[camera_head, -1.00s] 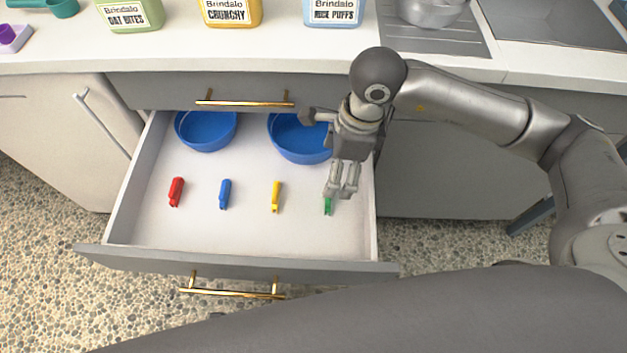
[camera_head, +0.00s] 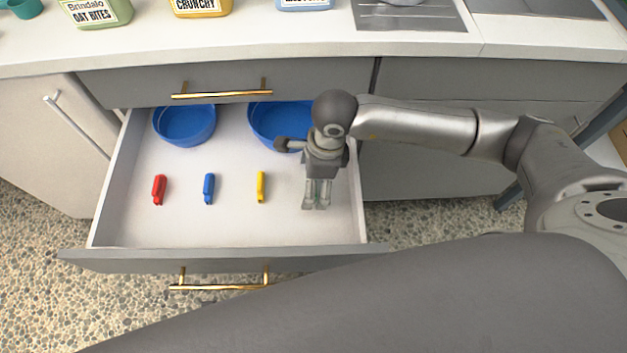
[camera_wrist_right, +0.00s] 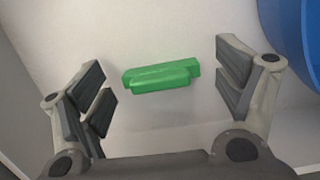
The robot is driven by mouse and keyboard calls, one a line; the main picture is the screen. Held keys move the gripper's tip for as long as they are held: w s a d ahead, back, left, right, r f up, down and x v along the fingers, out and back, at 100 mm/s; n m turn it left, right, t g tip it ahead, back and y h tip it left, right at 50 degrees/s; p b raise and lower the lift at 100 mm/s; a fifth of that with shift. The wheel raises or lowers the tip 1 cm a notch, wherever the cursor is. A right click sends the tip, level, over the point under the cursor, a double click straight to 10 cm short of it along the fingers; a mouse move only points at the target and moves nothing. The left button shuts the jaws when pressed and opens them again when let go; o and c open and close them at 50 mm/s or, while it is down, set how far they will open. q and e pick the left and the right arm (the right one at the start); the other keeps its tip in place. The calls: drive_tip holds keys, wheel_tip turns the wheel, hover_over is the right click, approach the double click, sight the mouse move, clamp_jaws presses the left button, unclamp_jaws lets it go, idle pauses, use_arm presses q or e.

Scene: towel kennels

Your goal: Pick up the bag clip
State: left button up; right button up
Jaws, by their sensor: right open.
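Several bag clips lie in a row in the open drawer (camera_head: 240,228): a red clip (camera_head: 159,189), a blue clip (camera_head: 209,188), a yellow clip (camera_head: 261,186) and a green clip. The green clip (camera_wrist_right: 160,76) shows in the right wrist view, lying on the drawer floor between the open fingers and apart from both. In the head view it is mostly hidden by my right gripper (camera_head: 317,203). The right gripper (camera_wrist_right: 167,90) is open, empty and points down over the green clip. My left gripper is not in view.
Two blue bowls (camera_head: 184,125) (camera_head: 275,122) stand at the back of the drawer. The drawer's right wall (camera_head: 358,205) is close to my right gripper. Food containers (camera_head: 200,6) stand on the counter (camera_head: 240,45) above.

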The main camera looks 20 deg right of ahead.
drive_tip(key=shift+c, duration=0.4)
drive_tip(key=c, duration=0.8)
drive_tip(key=shift+r, duration=0.1)
